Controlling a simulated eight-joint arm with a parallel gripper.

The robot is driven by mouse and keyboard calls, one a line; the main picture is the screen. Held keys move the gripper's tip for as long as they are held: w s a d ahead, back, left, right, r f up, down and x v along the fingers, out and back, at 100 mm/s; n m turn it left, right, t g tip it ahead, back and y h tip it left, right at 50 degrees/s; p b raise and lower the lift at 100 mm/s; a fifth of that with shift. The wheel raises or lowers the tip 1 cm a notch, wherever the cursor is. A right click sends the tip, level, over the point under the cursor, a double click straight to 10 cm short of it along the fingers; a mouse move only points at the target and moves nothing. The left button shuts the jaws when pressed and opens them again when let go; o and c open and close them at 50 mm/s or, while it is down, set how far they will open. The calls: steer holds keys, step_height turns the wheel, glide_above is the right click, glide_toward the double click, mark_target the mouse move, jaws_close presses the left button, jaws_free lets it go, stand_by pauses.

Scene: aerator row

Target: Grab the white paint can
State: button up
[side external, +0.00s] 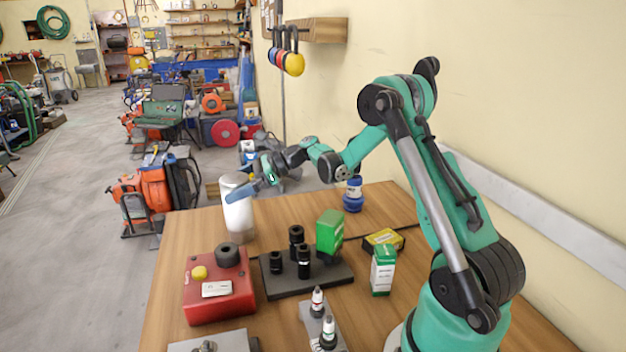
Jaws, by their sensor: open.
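The white paint can (239,220) is a plain upright cylinder at the far left part of the wooden table. My gripper (243,186) is at the upper part of the can, reaching in from the right. A blue finger crosses in front of the can's upper side and hides part of it. The gripper is open. I cannot tell from this view whether a finger touches the can.
A red box (219,290) with a yellow button stands in front of the can. A dark plate (305,283) holds black cylinders and a green box (330,232). A blue container (353,196), a yellow box (384,240) and a green-white box (383,270) stand to the right.

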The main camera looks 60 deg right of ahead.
steer(key=shift+w+a, duration=0.15)
jaws_close()
stand_by(0.4)
